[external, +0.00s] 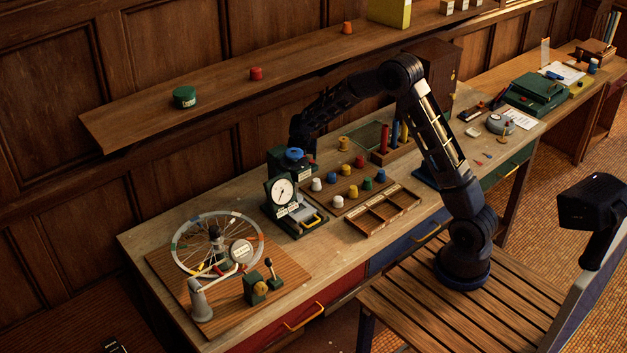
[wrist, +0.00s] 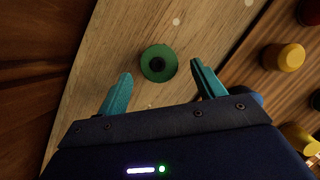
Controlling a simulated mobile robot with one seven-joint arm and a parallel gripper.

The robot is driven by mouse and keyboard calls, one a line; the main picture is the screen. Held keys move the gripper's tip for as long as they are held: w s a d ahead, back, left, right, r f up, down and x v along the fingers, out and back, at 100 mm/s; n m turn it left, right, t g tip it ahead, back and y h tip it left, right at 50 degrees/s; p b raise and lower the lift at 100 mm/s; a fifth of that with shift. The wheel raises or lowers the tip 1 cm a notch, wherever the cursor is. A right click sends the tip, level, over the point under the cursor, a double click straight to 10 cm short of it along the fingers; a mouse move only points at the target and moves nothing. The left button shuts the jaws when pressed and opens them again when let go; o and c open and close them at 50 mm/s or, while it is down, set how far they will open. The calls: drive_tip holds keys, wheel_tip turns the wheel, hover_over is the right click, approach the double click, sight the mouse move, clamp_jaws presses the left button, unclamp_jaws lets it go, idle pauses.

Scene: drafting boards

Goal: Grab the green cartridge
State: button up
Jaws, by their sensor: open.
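A round green piece with a dark centre, which looks like the green cartridge (wrist: 158,63), sits on the light wood top in the wrist view. My gripper (wrist: 160,78) is open, with one teal finger on each side of the space just below the green piece in the picture. The fingers look apart from it, and nothing is between them. In the external view my gripper (external: 302,146) hangs by the back of the bench, behind the dial gauge stand; its fingertips are not clear there. I cannot make out the green piece behind the stand.
The dial gauge stand (external: 282,194) stands close in front of my gripper. To its right is a board (external: 340,207) of coloured knobs, including a green one (external: 367,184). A yellow knob (wrist: 283,57) shows in the wrist view. The shelf (external: 130,116) overhangs behind.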

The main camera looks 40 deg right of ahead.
drive_tip(key=x, duration=0.4)
drive_tip(key=shift+w+d, duration=0.1)
drive_tip(key=c, duration=1.1)
drive_tip(key=shift+o, duration=0.2)
drive_tip(key=shift+r, duration=0.15)
